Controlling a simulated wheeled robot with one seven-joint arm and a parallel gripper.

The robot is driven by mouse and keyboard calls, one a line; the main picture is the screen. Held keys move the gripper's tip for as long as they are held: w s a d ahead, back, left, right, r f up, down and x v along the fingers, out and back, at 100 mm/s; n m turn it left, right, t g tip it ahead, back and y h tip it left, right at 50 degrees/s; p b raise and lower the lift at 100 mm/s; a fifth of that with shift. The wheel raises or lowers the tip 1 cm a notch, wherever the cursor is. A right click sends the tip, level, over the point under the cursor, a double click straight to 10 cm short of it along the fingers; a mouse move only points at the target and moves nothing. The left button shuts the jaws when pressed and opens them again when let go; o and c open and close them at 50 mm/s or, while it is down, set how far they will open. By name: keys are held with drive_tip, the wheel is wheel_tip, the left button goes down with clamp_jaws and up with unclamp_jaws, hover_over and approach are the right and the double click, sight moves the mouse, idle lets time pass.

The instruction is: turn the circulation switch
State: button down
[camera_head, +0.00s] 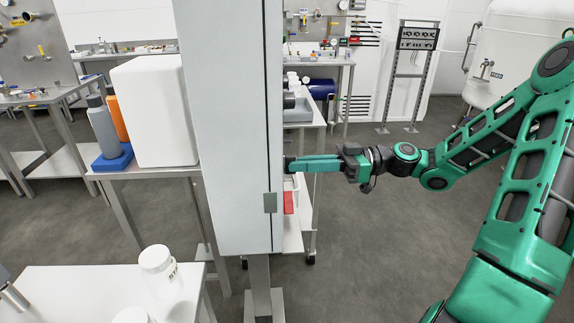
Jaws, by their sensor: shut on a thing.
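A tall white cabinet (222,120) stands upright in the middle, seen from its side, with its front turned to the right and almost edge-on. My gripper (297,164), with green fingers, reaches in level from the right, and its tips meet the cabinet's front face. The fingers lie close together, closed on a small dark knob at that face, which seems to be the circulation switch. The knob is mostly hidden by the fingertips, so its angle and any markings cannot be read.
A red part (289,203) shows beside the cabinet, just below my gripper. A cart (312,205) stands behind. At left are a white box (153,110), a grey bottle (103,128) and an orange bottle (117,117). A white jar (158,266) stands on the near table.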

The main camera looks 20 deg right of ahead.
drive_tip(key=shift+w+d+f+n, duration=0.1)
drive_tip(key=shift+w+f+n, duration=0.05)
drive_tip(key=shift+n, duration=0.25)
drive_tip(key=shift+n, duration=2)
drive_tip(key=shift+n, duration=1)
